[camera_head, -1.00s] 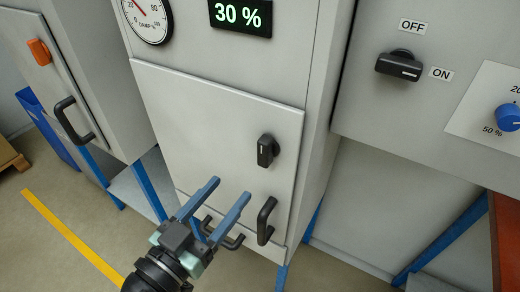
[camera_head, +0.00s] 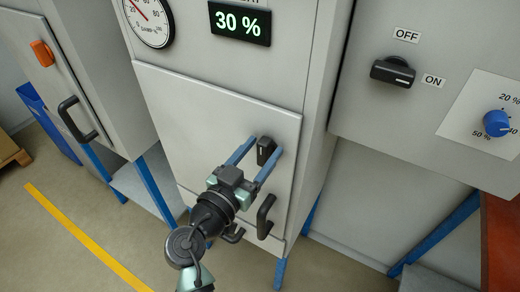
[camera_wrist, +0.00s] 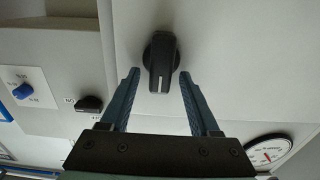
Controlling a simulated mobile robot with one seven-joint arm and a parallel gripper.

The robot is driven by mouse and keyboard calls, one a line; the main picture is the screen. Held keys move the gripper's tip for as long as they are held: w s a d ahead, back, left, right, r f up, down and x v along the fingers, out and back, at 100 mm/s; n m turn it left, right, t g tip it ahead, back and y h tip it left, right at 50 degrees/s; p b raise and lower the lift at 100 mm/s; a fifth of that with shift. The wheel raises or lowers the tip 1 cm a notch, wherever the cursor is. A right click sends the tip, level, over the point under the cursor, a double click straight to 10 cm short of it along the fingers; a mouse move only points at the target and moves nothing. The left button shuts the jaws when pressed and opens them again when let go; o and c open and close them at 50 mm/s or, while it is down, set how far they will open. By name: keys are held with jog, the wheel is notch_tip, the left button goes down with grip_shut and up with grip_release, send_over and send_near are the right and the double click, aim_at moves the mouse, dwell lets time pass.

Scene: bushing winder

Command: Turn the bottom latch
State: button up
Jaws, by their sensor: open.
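The latch (camera_head: 266,150) is a black knob on the light grey cabinet door (camera_head: 215,110), below the 30 % display. In the wrist view the latch (camera_wrist: 161,62) has a round base and a bar with a white mark, and it sits between the fingertips. My gripper (camera_head: 257,155) is open, with one blue finger on each side of the latch. In the wrist view the gripper (camera_wrist: 158,80) shows a gap between each finger and the latch bar; I see no contact.
To the right are a black OFF/ON switch (camera_head: 392,71) and a blue dial (camera_head: 496,123). An orange knob (camera_head: 42,53) is on the left cabinet.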

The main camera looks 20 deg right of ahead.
grip_shut()
dwell(0.4)
jog(key=n, duration=0.1)
jog(key=n+b, duration=0.1)
jog(key=n, duration=0.2)
jog(key=shift+w+a+f+n+b, duration=0.1)
jog(key=shift+w+a+n+b, duration=0.2)
jog(key=shift+n, duration=0.1)
jog(key=shift+w+a+f+n+p, duration=0.15)
jog(key=shift+f+n+p, duration=0.2)
jog(key=shift+n, duration=1.8)
jog(key=shift+w+f+n+p, duration=0.1)
jog(key=shift+n+p, duration=0.35)
jog(key=shift+n, duration=1.75)
jog(key=shift+w+a+f+n+p, duration=0.15)
jog(key=shift+f+n+p, duration=0.2)
jog(key=shift+n, duration=1.8)
